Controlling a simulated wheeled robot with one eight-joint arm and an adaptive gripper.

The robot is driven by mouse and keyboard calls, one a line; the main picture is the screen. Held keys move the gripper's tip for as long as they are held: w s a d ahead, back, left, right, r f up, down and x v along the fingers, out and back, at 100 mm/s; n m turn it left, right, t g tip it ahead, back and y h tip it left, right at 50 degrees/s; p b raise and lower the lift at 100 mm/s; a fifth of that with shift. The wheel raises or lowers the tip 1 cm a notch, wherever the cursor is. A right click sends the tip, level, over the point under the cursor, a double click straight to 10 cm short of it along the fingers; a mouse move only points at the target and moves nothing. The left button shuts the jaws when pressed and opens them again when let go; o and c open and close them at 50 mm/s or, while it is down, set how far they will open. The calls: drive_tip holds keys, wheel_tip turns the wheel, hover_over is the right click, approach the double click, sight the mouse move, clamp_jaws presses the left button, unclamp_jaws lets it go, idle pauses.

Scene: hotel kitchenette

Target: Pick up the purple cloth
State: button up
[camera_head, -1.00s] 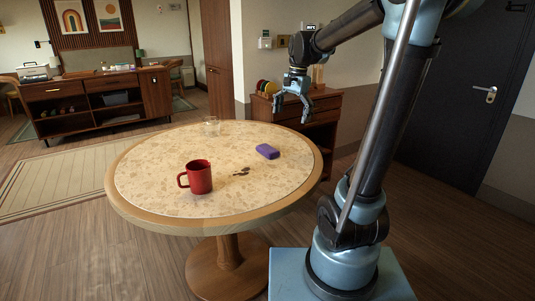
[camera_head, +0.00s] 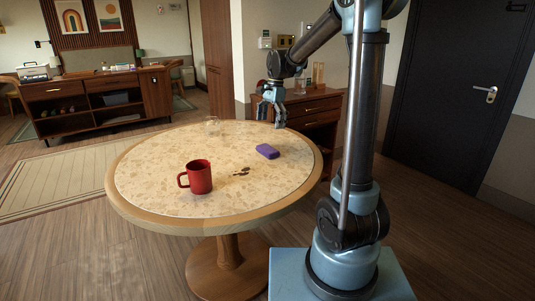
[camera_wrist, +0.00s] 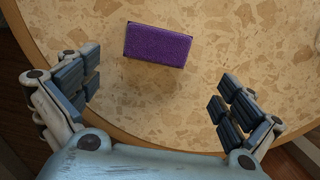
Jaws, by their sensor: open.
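The purple cloth (camera_head: 267,151) is a small folded block lying on the right part of the round table. In the wrist view the cloth (camera_wrist: 158,45) lies flat and slightly tilted, beyond the fingertips and roughly midway between them. My gripper (camera_head: 271,118) hangs above the table's far right side, pointing down, apart from the cloth. In the wrist view my gripper (camera_wrist: 158,92) has its fingers spread wide with nothing between them.
The round table (camera_head: 135,195) has a speckled top and wooden rim. A red mug (camera_head: 199,177) stands front left of the cloth, with a dark spill (camera_head: 241,172) between them. A clear glass (camera_head: 211,125) stands at the back. A wooden cabinet (camera_head: 318,118) is behind the table.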

sight(268, 148)
drive_tip(key=f, duration=0.7)
drive_tip(key=s+a+f, duration=0.1)
drive_tip(key=f, duration=0.2)
drive_tip(key=shift+f, duration=0.3)
drive_tip(key=shift+c, duration=0.2)
drive_tip(key=c, duration=0.7)
